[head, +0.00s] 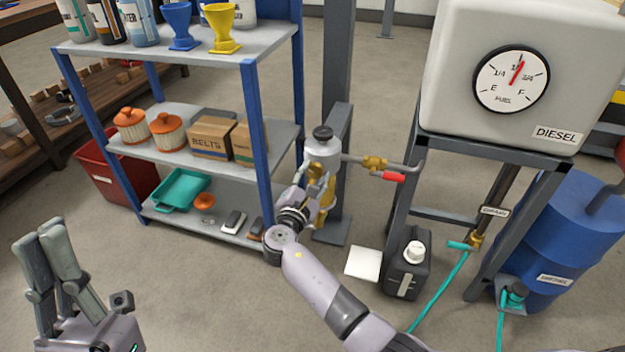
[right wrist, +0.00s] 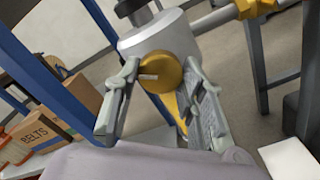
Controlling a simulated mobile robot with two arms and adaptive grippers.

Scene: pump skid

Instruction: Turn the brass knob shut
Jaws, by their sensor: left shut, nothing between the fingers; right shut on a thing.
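The round brass knob (right wrist: 162,72) sits on the side of a grey cylindrical housing (right wrist: 155,35) in the right wrist view, with a pale mark across its face. My right gripper (right wrist: 160,68) has one finger on each side of the knob and is shut on it. In the head view my right gripper (head: 316,178) is at the housing (head: 323,150) on the post, and it largely hides the knob. My left gripper (head: 40,238) is shut and empty, above the floor at lower left.
A blue-framed shelf (head: 262,130) with bottles, funnels, filters and boxes stands left of the housing. A pipe with a red-handled valve (head: 393,177) runs right. A black jug (head: 408,265), diesel tank (head: 520,60) and blue drum (head: 560,235) stand to the right.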

